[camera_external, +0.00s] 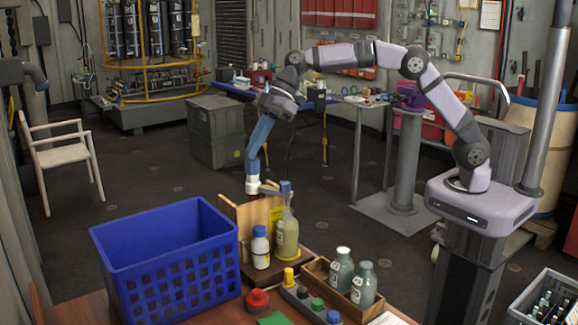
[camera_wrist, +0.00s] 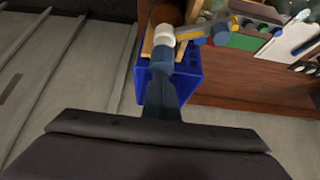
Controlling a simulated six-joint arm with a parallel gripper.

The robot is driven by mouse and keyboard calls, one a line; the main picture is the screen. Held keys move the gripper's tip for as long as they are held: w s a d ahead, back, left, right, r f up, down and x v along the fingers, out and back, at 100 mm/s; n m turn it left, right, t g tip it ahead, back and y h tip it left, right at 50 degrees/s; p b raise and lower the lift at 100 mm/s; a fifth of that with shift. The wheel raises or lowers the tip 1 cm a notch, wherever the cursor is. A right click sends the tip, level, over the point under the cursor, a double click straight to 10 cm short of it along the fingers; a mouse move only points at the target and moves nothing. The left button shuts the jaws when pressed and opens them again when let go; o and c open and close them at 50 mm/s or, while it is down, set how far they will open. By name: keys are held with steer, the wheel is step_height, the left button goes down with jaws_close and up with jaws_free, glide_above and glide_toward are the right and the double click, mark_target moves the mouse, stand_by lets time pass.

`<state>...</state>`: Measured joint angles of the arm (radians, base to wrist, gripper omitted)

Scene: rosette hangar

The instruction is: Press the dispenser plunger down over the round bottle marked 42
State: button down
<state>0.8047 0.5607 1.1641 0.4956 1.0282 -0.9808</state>
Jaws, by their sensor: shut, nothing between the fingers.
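A tall dispenser bottle (camera_external: 287,236) with pale yellow contents stands on the wooden bench, with a blue-grey plunger head (camera_external: 285,187) on top and a spout pointing left. A white round bottle (camera_external: 261,250) with a blue cap stands just left of it. Its marking is too small to read. My gripper (camera_external: 252,186) is shut and empty, pointing down, left of the plunger head and above the white bottle. I cannot tell whether it touches the spout. The wrist view shows the gripper's white tip (camera_wrist: 164,36) over the bench end.
A blue crate (camera_external: 165,255) stands left of the bottles. A wooden board (camera_external: 237,225) is behind them. A wooden tray (camera_external: 318,272) with two grey-green bottles is to the right. A red knob (camera_external: 257,299) and a rack of coloured caps (camera_external: 303,300) are in front.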

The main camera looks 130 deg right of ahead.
steer(key=shift+f, duration=0.45)
steer(key=shift+r, duration=0.1)
steer(key=shift+r+p, duration=2.9)
steer(key=shift+r, duration=0.7)
steer(key=s+a+f+g, duration=0.1)
steer(key=s+a+f, duration=0.15)
steer(key=a, duration=0.45)
steer(key=s+a+f+g+y, duration=0.1)
steer(key=a+f+g, duration=0.15)
steer(key=a, duration=0.55)
steer(key=s+a+f, duration=0.2)
steer(key=a+f, duration=0.2)
steer(key=a, duration=0.3)
steer(key=s+a+f+g, duration=0.1)
steer(key=s+a+f, duration=0.2)
steer(key=s, duration=0.4)
steer(key=s+a+f+g, duration=0.1)
steer(key=s+a+f, duration=0.2)
steer(key=s+a, duration=0.3)
steer(key=s+a+f+g+h, duration=0.1)
steer(key=s+a+f, duration=0.2)
steer(key=s, duration=0.4)
steer(key=shift+s+a+f, duration=0.2)
steer(key=shift+s+a, duration=0.2)
steer(key=shift+a, duration=0.35)
